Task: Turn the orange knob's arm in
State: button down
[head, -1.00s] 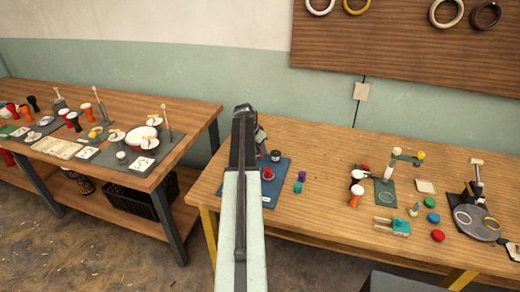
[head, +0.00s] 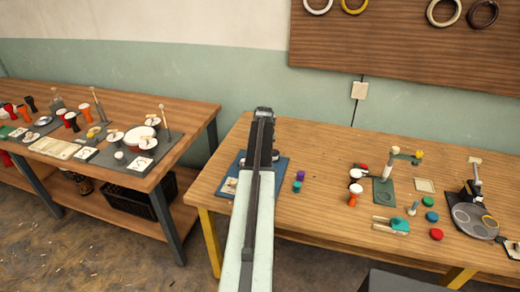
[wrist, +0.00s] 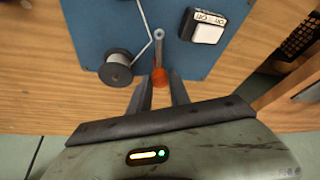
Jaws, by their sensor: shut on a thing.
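In the wrist view the orange knob (wrist: 160,75) sits between the two fingers of my gripper (wrist: 160,88). The fingers are shut on it. A narrow grey arm (wrist: 159,55) runs from the knob up the picture to a round end, over the blue board (wrist: 95,22). In the head view my own arm covers the knob and the gripper's fingers. Only the sides of the blue board (head: 281,178) show there.
In the wrist view a grey spool (wrist: 116,70) with a thin bent line stands left of the knob, and a white labelled box (wrist: 203,26) stands upper right. Purple (head: 301,175) and teal (head: 297,187) pieces stand right of the board in the head view.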

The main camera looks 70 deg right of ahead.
jog(key=shift+s+n+t+y, duration=0.1)
jog(key=shift+n+t+y, duration=0.2)
jog(key=shift+n, duration=0.7)
jog(key=c, duration=1.2)
grip_release()
jog(key=p+v, duration=0.7)
jog(key=shift+r, duration=0.35)
jog(key=shift+a, duration=0.1)
